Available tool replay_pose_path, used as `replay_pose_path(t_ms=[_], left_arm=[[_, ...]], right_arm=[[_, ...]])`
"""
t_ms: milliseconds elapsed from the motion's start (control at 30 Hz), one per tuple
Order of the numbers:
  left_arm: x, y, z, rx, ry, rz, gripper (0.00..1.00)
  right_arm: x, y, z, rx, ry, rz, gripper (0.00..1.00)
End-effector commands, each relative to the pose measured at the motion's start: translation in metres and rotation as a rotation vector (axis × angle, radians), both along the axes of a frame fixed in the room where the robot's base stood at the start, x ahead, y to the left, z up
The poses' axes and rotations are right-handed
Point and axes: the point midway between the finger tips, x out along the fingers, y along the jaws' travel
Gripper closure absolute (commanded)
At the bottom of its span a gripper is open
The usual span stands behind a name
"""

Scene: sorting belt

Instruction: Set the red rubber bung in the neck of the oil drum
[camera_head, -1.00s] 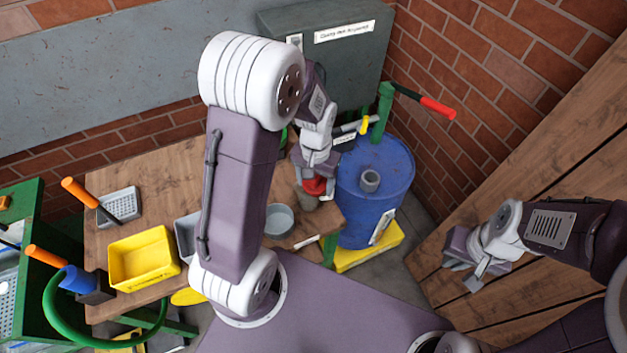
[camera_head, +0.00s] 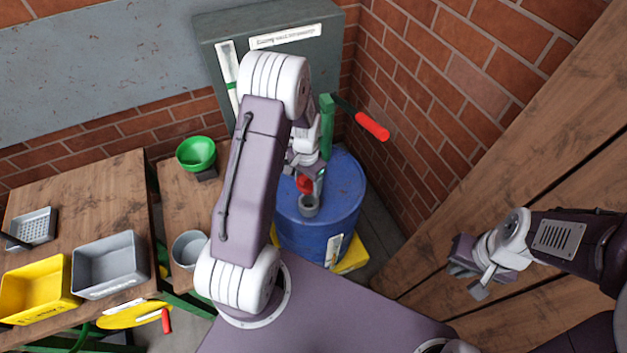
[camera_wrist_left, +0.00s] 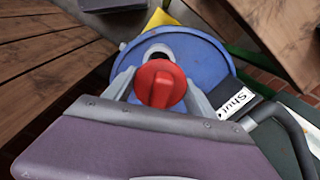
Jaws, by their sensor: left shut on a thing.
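The red rubber bung (camera_head: 304,184) is held in my left gripper (camera_head: 308,183), just above and behind the neck (camera_head: 309,206) of the blue oil drum (camera_head: 338,205) in the head view. In the left wrist view the bung (camera_wrist_left: 160,84) sits between the two fingers of my left gripper (camera_wrist_left: 162,88). There the grey drum neck (camera_wrist_left: 158,52) shows beyond it, partly hidden by the bung, and the blue drum top (camera_wrist_left: 200,60) lies below. The bung appears apart from the neck. My right gripper (camera_head: 474,279) is off to the right, away from the drum; its jaw gap is unclear.
A green post with a red-handled lever (camera_head: 371,125) stands behind the drum. A grey cabinet (camera_head: 270,65) is at the back. A green bowl (camera_head: 196,153) and grey round pot (camera_head: 189,249) stand on a wooden bench. Yellow (camera_head: 38,290) and grey bins (camera_head: 109,264) are further left.

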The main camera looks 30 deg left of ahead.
Motion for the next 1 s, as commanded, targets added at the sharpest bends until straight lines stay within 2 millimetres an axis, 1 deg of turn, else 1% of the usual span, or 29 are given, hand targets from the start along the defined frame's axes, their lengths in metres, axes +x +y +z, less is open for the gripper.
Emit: replay_pose_path(t_ms=[167,500,567,1000], left_arm=[[0.000,0.000,-0.006,0.000,0.000,0.001,0.65],[0.000,-0.001,-0.045,-0.001,0.001,0.002,0.65],[0.000,-0.001,-0.049,-0.001,0.001,0.002,0.65],[0.000,-0.001,-0.049,0.000,0.000,0.002,0.65]], right_arm=[[0.000,0.000,-0.006,0.000,0.000,0.000,0.92],[0.000,0.000,-0.041,0.000,0.000,0.000,0.92],[0.000,0.000,-0.044,0.000,0.000,0.000,0.92],[0.000,0.000,-0.044,0.000,0.000,0.000,0.92]])
